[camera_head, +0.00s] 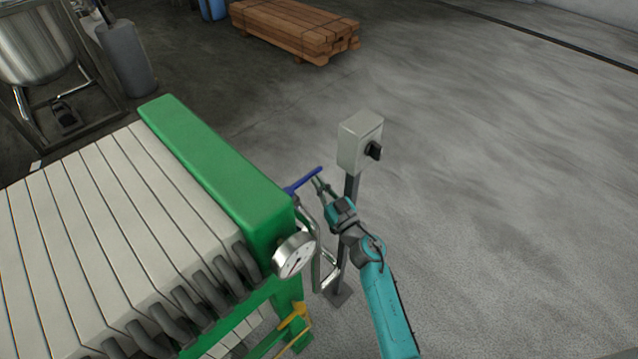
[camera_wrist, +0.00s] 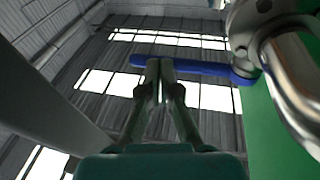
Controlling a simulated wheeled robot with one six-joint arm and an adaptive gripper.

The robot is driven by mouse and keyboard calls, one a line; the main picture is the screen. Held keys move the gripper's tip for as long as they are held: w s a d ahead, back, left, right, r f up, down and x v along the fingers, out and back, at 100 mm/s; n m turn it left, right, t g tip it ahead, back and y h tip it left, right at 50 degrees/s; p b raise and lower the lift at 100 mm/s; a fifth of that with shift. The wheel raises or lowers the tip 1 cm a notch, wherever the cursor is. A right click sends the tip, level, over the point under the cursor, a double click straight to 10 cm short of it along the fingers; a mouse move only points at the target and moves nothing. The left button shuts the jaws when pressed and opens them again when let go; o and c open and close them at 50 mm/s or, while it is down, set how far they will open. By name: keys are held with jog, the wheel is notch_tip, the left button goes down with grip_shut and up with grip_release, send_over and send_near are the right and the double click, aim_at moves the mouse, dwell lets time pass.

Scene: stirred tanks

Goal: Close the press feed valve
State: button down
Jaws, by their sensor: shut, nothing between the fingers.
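The press feed valve has a blue lever handle (camera_head: 304,181) at the end of the green filter press (camera_head: 215,165). In the wrist view the blue handle (camera_wrist: 190,67) runs level from the valve body (camera_wrist: 250,30) at the right toward the left. My gripper (camera_head: 318,182) is shut and empty, with its fingertips beside the handle's outer part.
A grey switch box (camera_head: 360,141) with a black knob stands on a post close behind my gripper. A pressure gauge (camera_head: 294,255) sits on the press's near corner. A wooden stack (camera_head: 295,28) lies far back. The floor at the right is clear.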

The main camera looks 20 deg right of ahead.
jog(key=s+a+f+m+g+h, duration=0.1)
jog(key=s+a, duration=0.1)
jog(key=s, duration=1.4)
jog(key=s+a+f+m+h, duration=0.1)
jog(key=s+a+f+h, duration=0.15)
jog(key=s, duration=1.35)
jog(key=s+r+g, duration=0.2)
jog(key=s+r, duration=0.1)
jog(key=s, duration=0.6)
jog(key=s+a+r+g, duration=0.1)
jog(key=s+r, duration=0.3)
jog(key=s, duration=0.5)
jog(key=shift+s+a+r+g, duration=0.2)
jog(key=shift+s+r+g, duration=0.05)
jog(key=shift+g, duration=0.35)
